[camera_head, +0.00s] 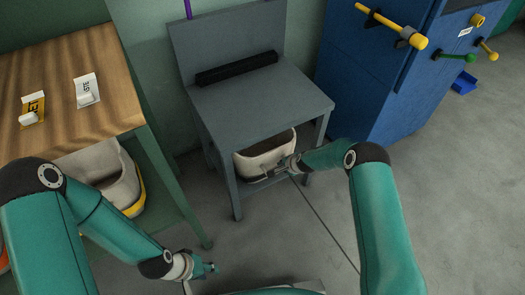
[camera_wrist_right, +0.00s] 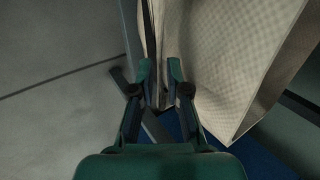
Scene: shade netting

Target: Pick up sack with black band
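A beige sack (camera_head: 262,157) with a dark open top stands in the space under the grey bench. In the right wrist view its woven side (camera_wrist_right: 225,60) fills the upper right, with a narrow dark strip along its left edge. My right gripper (camera_head: 290,164) is at the sack's front right side. In the wrist view its fingertips (camera_wrist_right: 160,70) are a small gap apart, with the sack's edge between or just behind them; whether they grip it is unclear. My left gripper (camera_head: 210,268) is low over the floor, away from the sacks, its fingers too small to read.
The grey bench (camera_head: 260,101) has a black bar (camera_head: 237,68) at its back and legs around the sack. Another sack (camera_head: 122,175) with a yellow band is under the wooden table (camera_head: 60,80).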

